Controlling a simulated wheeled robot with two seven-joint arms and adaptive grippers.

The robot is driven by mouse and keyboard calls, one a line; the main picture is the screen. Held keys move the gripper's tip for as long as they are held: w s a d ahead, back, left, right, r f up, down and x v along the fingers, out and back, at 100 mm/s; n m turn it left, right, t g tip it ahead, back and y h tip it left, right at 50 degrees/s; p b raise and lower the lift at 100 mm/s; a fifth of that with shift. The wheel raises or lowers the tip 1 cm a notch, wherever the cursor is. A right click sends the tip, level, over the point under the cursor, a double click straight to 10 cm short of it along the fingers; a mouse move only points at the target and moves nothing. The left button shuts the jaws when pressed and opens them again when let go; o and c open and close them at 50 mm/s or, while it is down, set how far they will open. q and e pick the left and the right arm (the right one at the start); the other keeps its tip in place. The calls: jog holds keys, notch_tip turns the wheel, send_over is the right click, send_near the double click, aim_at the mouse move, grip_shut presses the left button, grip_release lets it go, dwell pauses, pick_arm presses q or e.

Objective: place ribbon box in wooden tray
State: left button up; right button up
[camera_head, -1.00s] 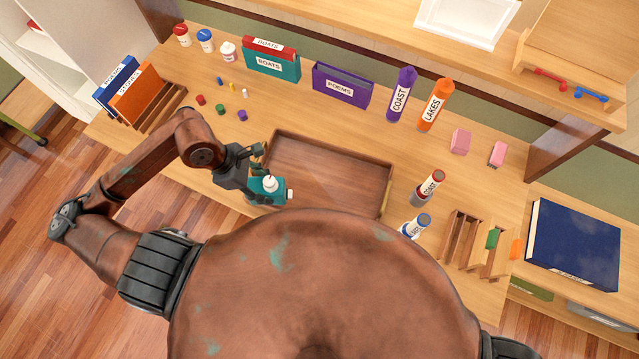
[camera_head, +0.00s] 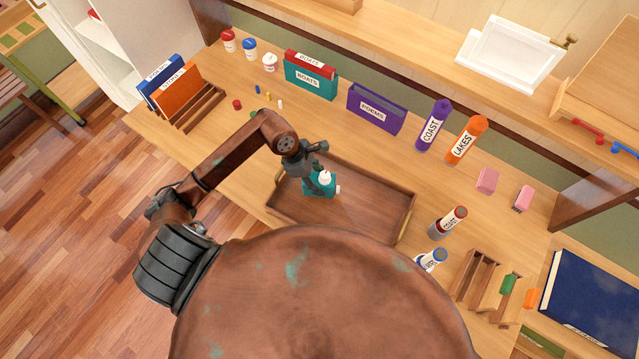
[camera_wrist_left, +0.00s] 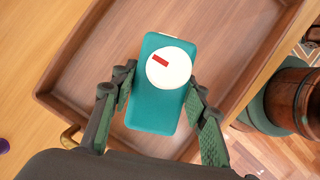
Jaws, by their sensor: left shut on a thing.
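The teal ribbon box (camera_head: 318,187) has a round white top with a small red mark, which shows clearly in the left wrist view (camera_wrist_left: 155,100). My left gripper (camera_head: 317,170) is shut on it, with one finger on each side in the wrist view (camera_wrist_left: 158,85). The brown wooden tray (camera_head: 372,208) lies on the desk, and the box is over its left part, inside the tray's outline in both views. I cannot tell whether the box touches the tray floor (camera_wrist_left: 92,72). My right gripper is out of view.
Purple (camera_head: 433,125) and orange (camera_head: 466,140) tubes stand behind the tray. Red-capped (camera_head: 447,222) and blue-capped (camera_head: 431,260) tubes stand to its right, near a wooden rack (camera_head: 478,275). Teal (camera_head: 311,78) and purple (camera_head: 376,108) boxes stand behind it.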

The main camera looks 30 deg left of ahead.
pick_arm(q)
jog(key=shift+w+f, duration=0.15)
jog(key=shift+f, duration=0.75)
jog(key=shift+w+f, duration=0.1)
jog(key=shift+f, duration=0.8)
jog(key=o, duration=1.3)
jog(key=shift+f, duration=0.1)
jog(key=v, duration=1.2)
